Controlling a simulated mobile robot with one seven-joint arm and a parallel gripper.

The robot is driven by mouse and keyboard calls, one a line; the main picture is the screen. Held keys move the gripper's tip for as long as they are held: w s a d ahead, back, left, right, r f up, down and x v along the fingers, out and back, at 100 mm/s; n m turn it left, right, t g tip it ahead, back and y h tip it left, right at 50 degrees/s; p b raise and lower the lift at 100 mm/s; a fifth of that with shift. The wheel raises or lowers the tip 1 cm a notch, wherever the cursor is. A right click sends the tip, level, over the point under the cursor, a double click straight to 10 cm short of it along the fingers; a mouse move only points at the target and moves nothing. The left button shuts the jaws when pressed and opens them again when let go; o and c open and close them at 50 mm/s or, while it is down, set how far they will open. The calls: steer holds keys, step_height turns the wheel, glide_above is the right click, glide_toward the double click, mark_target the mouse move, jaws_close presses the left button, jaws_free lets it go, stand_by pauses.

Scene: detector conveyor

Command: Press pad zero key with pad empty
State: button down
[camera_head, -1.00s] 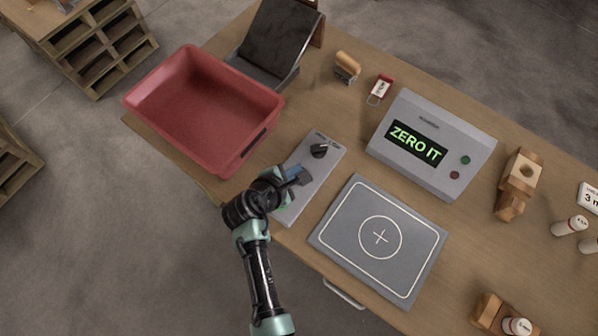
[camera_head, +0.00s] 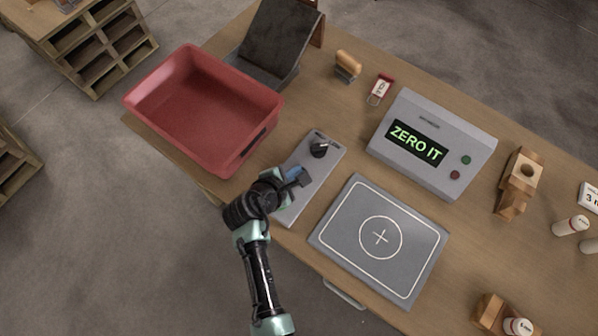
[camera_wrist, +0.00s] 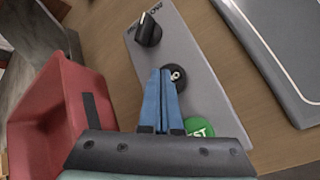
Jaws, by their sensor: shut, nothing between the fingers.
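The grey key panel (camera_head: 326,160) lies on the table between the red bin and the pad. A round black key with a white mark (camera_wrist: 177,75) sits on it in the wrist view, beside a green key (camera_wrist: 199,128) partly hidden by my gripper. My gripper (camera_wrist: 161,73) is shut and empty, its blue fingertips just left of the black key; I cannot tell if they touch the panel. It also shows over the panel in the head view (camera_head: 297,176). The grey pad (camera_head: 340,222) with a circle and cross is empty. The display box (camera_head: 430,131) reads "ZERO IT".
A black knob (camera_head: 319,149) stands up from the panel's far end. The red bin (camera_head: 205,110) is close on the left. A stamp (camera_head: 348,66), a red-white tag (camera_head: 380,88) and wooden blocks (camera_head: 518,182) lie farther off.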

steer(key=shift+f, duration=0.45)
stand_by(0.6)
steer(key=shift+r+p, duration=0.7)
steer(key=shift+r, duration=0.15)
step_height(320, 180, up, 5)
steer(key=p, duration=0.5)
steer(key=shift+r, duration=0.1)
stand_by(0.7)
